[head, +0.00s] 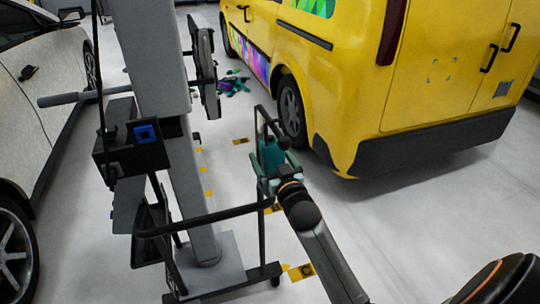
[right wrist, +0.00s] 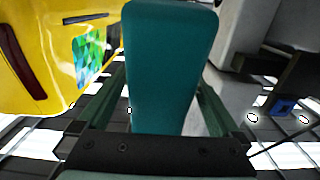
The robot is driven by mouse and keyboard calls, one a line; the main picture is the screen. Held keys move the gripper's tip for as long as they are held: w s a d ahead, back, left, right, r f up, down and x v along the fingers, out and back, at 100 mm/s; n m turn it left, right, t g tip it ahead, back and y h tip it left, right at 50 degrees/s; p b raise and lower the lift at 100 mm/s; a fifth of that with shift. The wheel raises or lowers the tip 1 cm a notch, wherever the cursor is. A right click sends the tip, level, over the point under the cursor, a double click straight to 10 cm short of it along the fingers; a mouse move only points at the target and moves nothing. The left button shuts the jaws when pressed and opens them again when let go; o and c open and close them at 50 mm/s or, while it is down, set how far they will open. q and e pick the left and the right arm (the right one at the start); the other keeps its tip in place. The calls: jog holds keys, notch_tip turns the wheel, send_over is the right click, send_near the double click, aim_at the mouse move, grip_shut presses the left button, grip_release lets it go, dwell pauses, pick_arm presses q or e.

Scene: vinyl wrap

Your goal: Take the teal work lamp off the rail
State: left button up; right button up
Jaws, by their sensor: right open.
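The teal work lamp (head: 271,154) is upright beside a thin black frame (head: 262,213) on the grey column's wheeled stand. In the right wrist view the lamp (right wrist: 172,60) fills the middle, between my two fingers. My right gripper (head: 276,168) comes from the lower right in the head view. Its fingers (right wrist: 165,92) are open, one on each side of the lamp; I cannot tell whether either touches it. How the lamp sits on the rail is hidden. My left gripper is not in view.
A yellow van (head: 345,95) stands close behind on the right. A grey column (head: 160,75) with a black curved bar (head: 215,218) stands just left of the lamp. A white car (head: 38,100) is at the left. The floor at lower right is clear apart from my arm.

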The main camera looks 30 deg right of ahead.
jog(key=shift+w+d, duration=0.1)
jog(key=shift+w, duration=0.25)
jog(key=shift+c, duration=0.2)
grip_shut()
dwell(0.5)
jog(key=shift+r, duration=0.15)
